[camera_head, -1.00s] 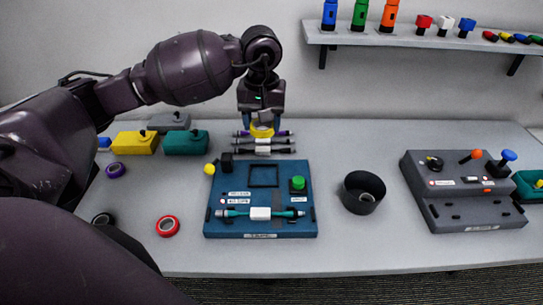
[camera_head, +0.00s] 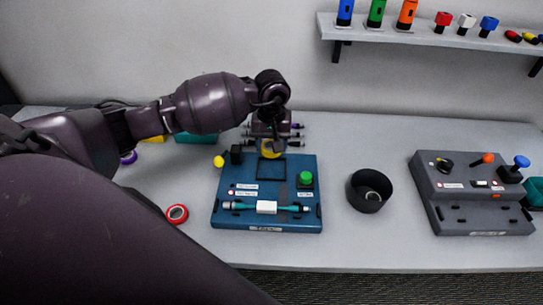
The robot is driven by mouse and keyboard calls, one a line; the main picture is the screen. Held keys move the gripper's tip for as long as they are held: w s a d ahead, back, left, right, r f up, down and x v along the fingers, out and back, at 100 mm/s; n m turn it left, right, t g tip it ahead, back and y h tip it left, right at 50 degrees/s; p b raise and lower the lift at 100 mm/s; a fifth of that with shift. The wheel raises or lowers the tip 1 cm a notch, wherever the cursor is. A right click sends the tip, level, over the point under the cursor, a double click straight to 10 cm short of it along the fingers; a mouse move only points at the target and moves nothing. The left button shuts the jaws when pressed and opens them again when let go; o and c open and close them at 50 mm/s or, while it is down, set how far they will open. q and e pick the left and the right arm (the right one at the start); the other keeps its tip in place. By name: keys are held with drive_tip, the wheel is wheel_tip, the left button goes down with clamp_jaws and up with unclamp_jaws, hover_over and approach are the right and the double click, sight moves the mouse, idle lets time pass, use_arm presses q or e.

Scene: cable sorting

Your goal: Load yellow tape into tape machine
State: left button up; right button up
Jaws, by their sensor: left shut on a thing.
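The yellow tape (camera_head: 270,149) is a ring held in my left gripper (camera_head: 271,148), which is shut on it. The gripper points down at the back edge of the blue tape machine (camera_head: 228,213), near its square opening (camera_head: 271,168). The gripper partly hides the tape, and I cannot tell whether the tape touches the machine. The machine has a green button (camera_head: 305,178), a yellow knob (camera_head: 218,161) at its left and a teal cable with a white block (camera_head: 266,207) across its front. My right gripper is not in view.
A red tape roll (camera_head: 177,214) lies left of the machine. A black round bin (camera_head: 366,200) stands right of it, then a grey control box (camera_head: 436,199). A shelf (camera_head: 420,28) with coloured parts hangs at the back. Several cables lie behind my gripper.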

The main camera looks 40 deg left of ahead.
sight(272, 168)
use_arm(q)
drive_tip(key=shift+f, duration=0.9)
wheel_tip(272, 168, down, 3)
drive_tip(key=shift+f, duration=0.5)
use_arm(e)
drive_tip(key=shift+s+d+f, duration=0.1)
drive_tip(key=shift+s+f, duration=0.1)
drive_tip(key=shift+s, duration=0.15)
use_arm(q)
drive_tip(key=shift+f, duration=0.15)
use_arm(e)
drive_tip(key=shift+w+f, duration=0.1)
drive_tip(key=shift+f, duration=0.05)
use_arm(q)
drive_tip(key=shift+f, duration=0.1)
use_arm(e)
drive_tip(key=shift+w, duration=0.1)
use_arm(q)
drive_tip(key=shift+f+b, duration=0.25)
drive_tip(key=shift+b, duration=0.25)
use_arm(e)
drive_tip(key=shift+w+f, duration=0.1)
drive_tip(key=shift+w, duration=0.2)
use_arm(q)
drive_tip(key=shift+f, duration=0.1)
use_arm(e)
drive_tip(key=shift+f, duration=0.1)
